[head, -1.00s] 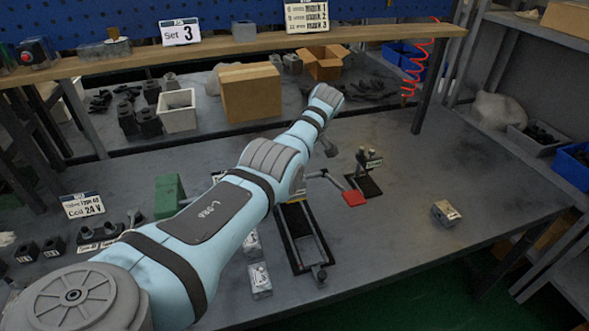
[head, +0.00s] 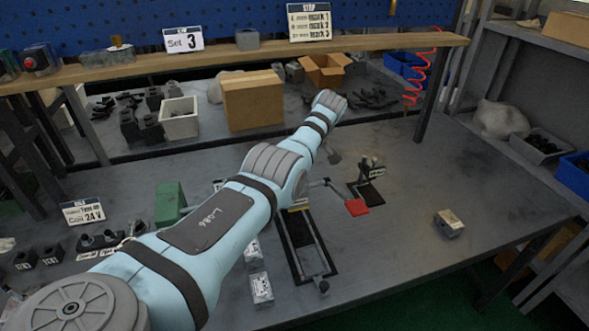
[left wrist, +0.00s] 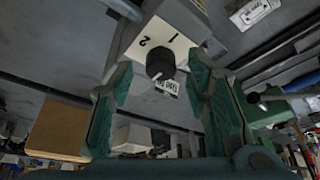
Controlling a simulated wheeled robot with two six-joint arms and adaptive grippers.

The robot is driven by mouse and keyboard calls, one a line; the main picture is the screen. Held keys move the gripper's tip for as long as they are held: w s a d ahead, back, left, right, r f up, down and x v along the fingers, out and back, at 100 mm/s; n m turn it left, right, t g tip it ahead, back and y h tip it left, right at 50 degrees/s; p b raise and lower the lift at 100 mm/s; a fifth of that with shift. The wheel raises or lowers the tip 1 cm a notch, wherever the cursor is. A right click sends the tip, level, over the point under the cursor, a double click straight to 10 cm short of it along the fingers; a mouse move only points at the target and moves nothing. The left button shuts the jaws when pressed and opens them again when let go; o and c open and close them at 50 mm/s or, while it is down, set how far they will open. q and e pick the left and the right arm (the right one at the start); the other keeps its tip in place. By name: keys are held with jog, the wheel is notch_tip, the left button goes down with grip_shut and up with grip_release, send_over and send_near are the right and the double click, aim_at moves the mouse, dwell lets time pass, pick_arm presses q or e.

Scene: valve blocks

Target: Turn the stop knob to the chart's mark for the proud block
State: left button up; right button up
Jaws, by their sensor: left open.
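The stop knob (left wrist: 161,62) is a dark round knob on a white plate (left wrist: 146,38) marked 1 and 2, in the left wrist view. My left gripper (left wrist: 160,83) is open, its green-lined fingers on either side of the knob; I cannot tell whether they touch it. In the head view my left arm hides the gripper and the knob. I cannot tell which block is proud. My right gripper is out of view.
A sign reads Set 3 (head: 183,39); another reads Coil 24 V (head: 83,212). A black-framed fixture (head: 304,250), a red pad (head: 356,207) and a small stand (head: 368,180) are near my arm. A loose block (head: 449,223) lies right, with clear table around it.

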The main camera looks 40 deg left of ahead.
pick_arm(q)
jog(key=v, duration=1.1)
jog(key=shift+r, duration=0.2)
jog(key=shift+a, duration=0.15)
